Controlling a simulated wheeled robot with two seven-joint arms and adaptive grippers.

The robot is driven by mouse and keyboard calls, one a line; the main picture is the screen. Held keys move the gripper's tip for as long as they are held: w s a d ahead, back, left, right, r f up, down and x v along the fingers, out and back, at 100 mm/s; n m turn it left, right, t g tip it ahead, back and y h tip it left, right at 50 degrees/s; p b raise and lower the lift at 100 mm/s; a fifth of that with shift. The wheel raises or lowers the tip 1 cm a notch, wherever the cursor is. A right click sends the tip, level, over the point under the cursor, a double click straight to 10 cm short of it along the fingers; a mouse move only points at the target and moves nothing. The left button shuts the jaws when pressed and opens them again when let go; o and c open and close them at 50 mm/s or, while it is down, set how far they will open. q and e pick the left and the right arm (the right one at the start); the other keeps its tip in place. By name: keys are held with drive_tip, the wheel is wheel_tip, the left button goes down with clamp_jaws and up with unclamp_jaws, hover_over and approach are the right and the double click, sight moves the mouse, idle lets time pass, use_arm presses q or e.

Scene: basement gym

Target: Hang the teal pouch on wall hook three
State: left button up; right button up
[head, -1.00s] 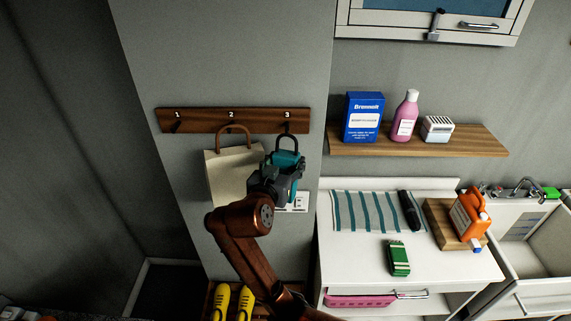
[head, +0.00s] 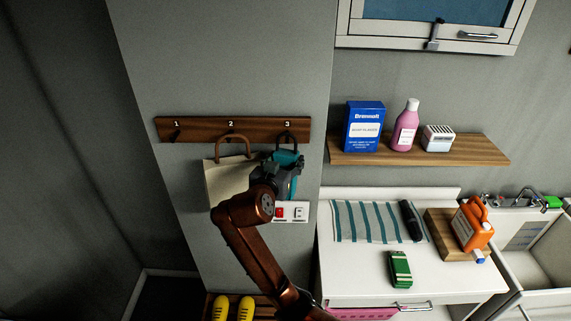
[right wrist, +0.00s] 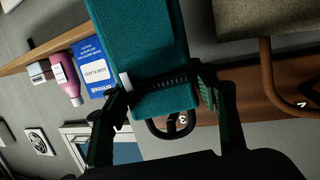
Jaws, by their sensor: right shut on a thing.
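The wooden hook rack (head: 200,129) is on the wall, with positions numbered 1, 2 and 3. The teal pouch (head: 291,157) is upright just below hook three (head: 287,137), its dark loop handle at the hook. I cannot tell whether the loop is over the hook or just in front of it. My right gripper (head: 277,176) is shut on the pouch from below and in front. In the right wrist view the pouch (right wrist: 140,45) is between the fingers (right wrist: 163,88), its loop (right wrist: 168,130) near the number 3. My left gripper is not in view.
A beige bag (head: 222,182) hangs on hook two, close beside the pouch. A wall socket plate (head: 290,212) is below. A wooden shelf (head: 470,151) with a blue box, pink bottle and small white box is to the right, above a white counter (head: 350,270).

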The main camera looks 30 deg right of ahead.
drive_tip(key=shift+w+d+f, duration=0.15)
drive_tip(key=shift+w+d, duration=0.25)
drive_tip(key=shift+w, duration=0.15)
drive_tip(key=shift+w+d+f, duration=0.2)
drive_tip(key=shift+w+f, duration=0.1)
drive_tip(key=shift+w, duration=0.15)
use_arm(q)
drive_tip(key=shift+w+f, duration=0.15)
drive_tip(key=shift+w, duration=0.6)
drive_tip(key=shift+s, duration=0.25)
